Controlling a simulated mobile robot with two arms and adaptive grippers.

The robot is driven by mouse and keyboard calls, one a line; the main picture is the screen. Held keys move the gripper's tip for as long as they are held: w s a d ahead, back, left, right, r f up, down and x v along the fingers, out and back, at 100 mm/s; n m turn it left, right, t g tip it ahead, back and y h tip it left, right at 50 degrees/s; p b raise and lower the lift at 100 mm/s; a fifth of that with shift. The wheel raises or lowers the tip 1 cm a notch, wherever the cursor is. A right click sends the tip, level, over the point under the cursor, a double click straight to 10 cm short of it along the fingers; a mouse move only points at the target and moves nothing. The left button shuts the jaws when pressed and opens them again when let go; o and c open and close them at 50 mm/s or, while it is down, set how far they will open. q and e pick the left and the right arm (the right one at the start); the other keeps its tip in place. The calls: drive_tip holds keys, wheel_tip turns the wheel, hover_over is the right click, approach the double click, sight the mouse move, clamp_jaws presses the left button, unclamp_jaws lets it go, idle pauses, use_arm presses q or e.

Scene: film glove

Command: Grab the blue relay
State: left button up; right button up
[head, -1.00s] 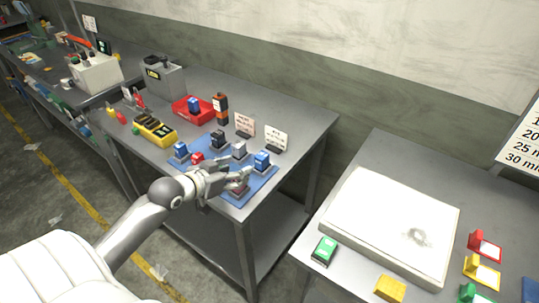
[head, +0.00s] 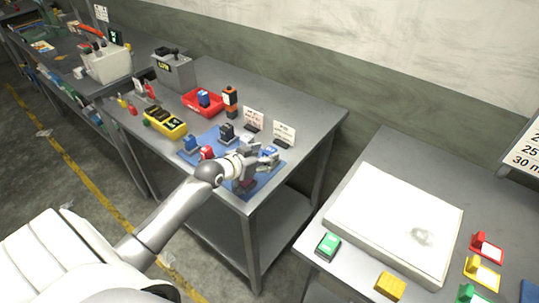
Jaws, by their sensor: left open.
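A blue mat (head: 264,181) lies on the near end of the grey workbench and holds several small relay-like blocks. One blue relay (head: 269,151) stands at the mat's right side, partly covered by my left gripper (head: 266,161). That gripper is open, with its fingers low over the mat beside this relay; whether they touch it cannot be told. A second blue relay (head: 190,143) stands at the mat's left corner. A dark block (head: 227,133) stands at the back of the mat and a red one (head: 207,152) at the front left. My right gripper is out of view.
An orange and black stacked post (head: 230,101) is beside the bin. A second table at right carries a white panel (head: 380,215).

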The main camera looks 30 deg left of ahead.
use_arm(q)
drive_tip(key=shift+x, duration=0.95)
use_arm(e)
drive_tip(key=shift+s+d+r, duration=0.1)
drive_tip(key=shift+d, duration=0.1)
use_arm(q)
drive_tip(key=shift+c, duration=0.4)
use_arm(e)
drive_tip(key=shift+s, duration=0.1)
use_arm(q)
drive_tip(key=shift+c, duration=1.2)
drive_tip(key=c, duration=0.8)
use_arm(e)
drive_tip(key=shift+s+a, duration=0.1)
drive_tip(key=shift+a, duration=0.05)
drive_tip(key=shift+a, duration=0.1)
